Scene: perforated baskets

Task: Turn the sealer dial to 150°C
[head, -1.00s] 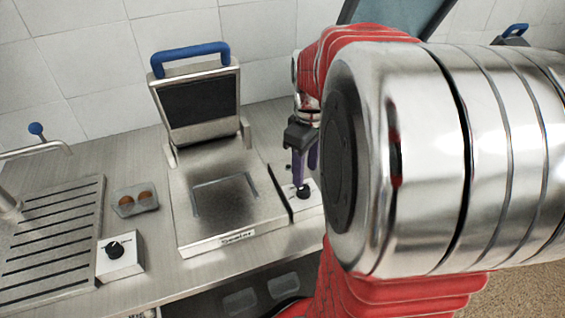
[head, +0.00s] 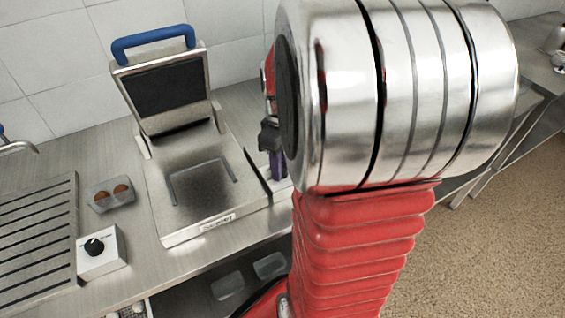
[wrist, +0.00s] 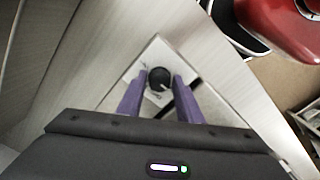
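The sealer (head: 195,212) stands on the steel counter in the head view, lid raised, its front label readable. To its right, a white box with a black dial (wrist: 159,79) shows in the wrist view; my gripper and arm mostly cover it in the head view. My gripper (wrist: 161,76) has its two purple fingers on opposite sides of the dial, apart from each other. They show little or no gap to the dial; I cannot tell whether they touch it. The pale mark on the dial shows, but the scale is too small to read.
A second white box with a black dial (head: 94,247) sits left of the sealer. A clear tray of brown eggs (head: 112,195) and a slotted drainer (head: 38,240) are behind and beside it. Clear containers (head: 270,265) sit below the counter.

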